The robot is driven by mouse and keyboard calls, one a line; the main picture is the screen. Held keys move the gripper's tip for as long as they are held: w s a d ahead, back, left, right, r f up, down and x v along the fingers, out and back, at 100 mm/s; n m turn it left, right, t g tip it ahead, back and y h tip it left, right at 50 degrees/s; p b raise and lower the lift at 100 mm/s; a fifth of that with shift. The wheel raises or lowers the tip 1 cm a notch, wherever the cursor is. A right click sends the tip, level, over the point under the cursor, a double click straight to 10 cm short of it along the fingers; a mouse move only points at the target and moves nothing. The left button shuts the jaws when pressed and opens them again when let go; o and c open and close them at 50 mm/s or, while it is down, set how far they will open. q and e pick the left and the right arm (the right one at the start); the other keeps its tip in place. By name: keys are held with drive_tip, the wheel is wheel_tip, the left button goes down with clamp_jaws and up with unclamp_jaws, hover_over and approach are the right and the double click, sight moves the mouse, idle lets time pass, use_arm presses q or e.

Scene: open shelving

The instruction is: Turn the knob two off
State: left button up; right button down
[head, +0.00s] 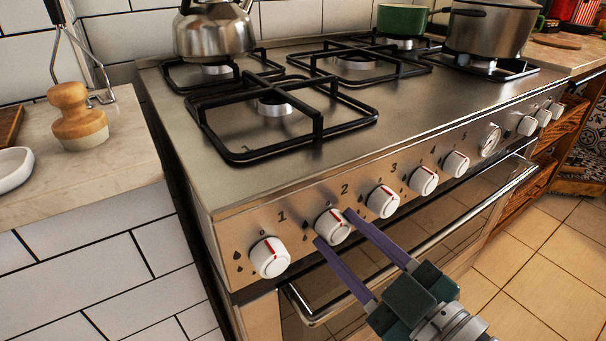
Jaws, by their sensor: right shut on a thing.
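Knob two (332,226) is a white round knob with a red line, under the number 2 on the stove's steel front panel (236,232). Its red line runs slanted from upper left to lower right. My right gripper (333,227) reaches in from the lower right. Its two purple fingers stand on either side of knob two and are shut on it. Knob one (270,257) is to its left and knob three (383,201) to its right. My left gripper is not in view.
An oven handle (420,240) runs below the knobs, close to my right gripper. A kettle (214,30), a green pot (402,20) and a large steel pot (490,27) stand on the stove. A wooden pestle-like item (77,117) stands on the left counter.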

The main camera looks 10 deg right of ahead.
drive_tip(key=shift+c, duration=1.8)
unclamp_jaws()
drive_tip(key=p+v, duration=0.1)
drive_tip(key=v, duration=0.9)
drive_tip(key=shift+p, duration=0.3)
drive_tip(key=shift+r, duration=0.15)
